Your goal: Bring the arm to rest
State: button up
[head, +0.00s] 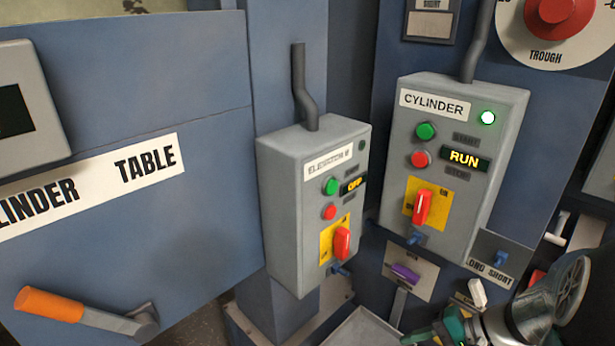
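Part of my arm (525,318) shows at the bottom right corner, with a silver link, a grey round joint and a dark and teal end piece. My gripper (432,336) seems to be at this teal end, cut off by the bottom edge, so its fingers cannot be made out. I see nothing held. The arm's end is below the cylinder control box (450,160) and right of the elevator control box (313,205); I cannot tell how close it is to the panel.
The cylinder box reads RUN with a lit green lamp; the elevator box reads OFF. Each has a red rotary switch. A purple-handled lever (406,272) and a white-handled lever (477,292) stand near my arm. An orange-handled crank (50,304) is at lower left. A red knob (560,12) is at top right.

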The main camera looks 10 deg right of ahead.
jog(key=s+a+r+n+t+h, duration=0.2)
jog(key=a+r+n+h, duration=0.7)
jog(key=r, duration=0.6)
jog(key=shift+s+a, duration=0.45)
jog(key=shift+a, duration=0.75)
dwell(0.9)
